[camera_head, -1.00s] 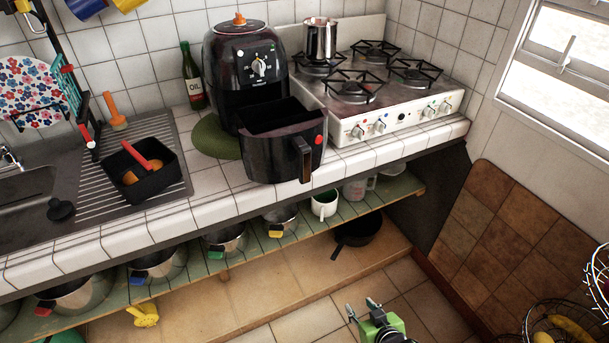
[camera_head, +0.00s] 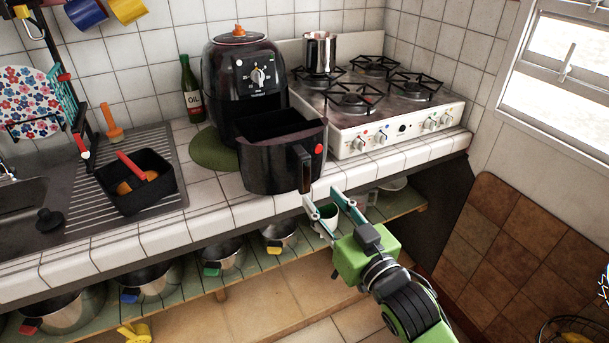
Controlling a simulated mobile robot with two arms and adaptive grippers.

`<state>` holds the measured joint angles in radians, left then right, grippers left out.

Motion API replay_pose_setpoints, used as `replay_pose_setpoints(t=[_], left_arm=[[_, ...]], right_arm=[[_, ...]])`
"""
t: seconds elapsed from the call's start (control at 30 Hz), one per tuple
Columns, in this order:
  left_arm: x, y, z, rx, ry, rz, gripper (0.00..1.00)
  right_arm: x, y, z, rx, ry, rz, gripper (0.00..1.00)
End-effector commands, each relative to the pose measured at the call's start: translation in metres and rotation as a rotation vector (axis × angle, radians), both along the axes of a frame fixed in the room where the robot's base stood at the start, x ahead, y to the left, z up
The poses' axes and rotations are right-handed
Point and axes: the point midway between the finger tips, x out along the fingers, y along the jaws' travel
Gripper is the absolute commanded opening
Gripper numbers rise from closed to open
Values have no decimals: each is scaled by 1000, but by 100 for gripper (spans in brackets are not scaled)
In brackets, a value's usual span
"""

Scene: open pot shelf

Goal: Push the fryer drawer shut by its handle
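The black air fryer (camera_head: 242,75) stands on the tiled counter, with its drawer (camera_head: 270,165) pulled out towards the counter's front edge. The drawer's dark handle (camera_head: 304,168) points outward, with a red button (camera_head: 318,149) beside it. My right gripper (camera_head: 320,197) is open, its two fingers apart and pointing up at the handle from just below and in front. The fingertips look close to the handle's lower end; I cannot tell whether they touch it. Nothing is between the fingers that I can make out. My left gripper is not in view.
A gas stove (camera_head: 385,120) with a metal pot (camera_head: 319,52) stands right of the fryer. An oil bottle (camera_head: 191,90) and a black bin (camera_head: 137,184) are to the left. The shelf below (camera_head: 300,247) holds several pots and a white cup.

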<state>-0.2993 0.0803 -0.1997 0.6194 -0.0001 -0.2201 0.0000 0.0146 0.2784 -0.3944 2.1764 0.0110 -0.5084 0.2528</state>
Motion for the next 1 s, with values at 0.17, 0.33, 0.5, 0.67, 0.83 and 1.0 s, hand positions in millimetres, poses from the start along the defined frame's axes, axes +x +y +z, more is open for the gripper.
replay_pose_setpoints(t=[0.17,0.33,0.5,0.67,0.83,1.0], left_arm=[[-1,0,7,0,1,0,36],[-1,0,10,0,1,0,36],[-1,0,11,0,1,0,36],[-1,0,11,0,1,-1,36],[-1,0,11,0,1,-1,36],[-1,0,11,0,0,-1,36]], right_arm=[[38,17,3,1,-3,0,36],[65,29,2,-1,-1,0,36],[81,36,1,0,0,0,36],[87,38,0,0,0,0,36],[87,38,0,0,0,0,36],[87,38,0,0,0,0,10]])
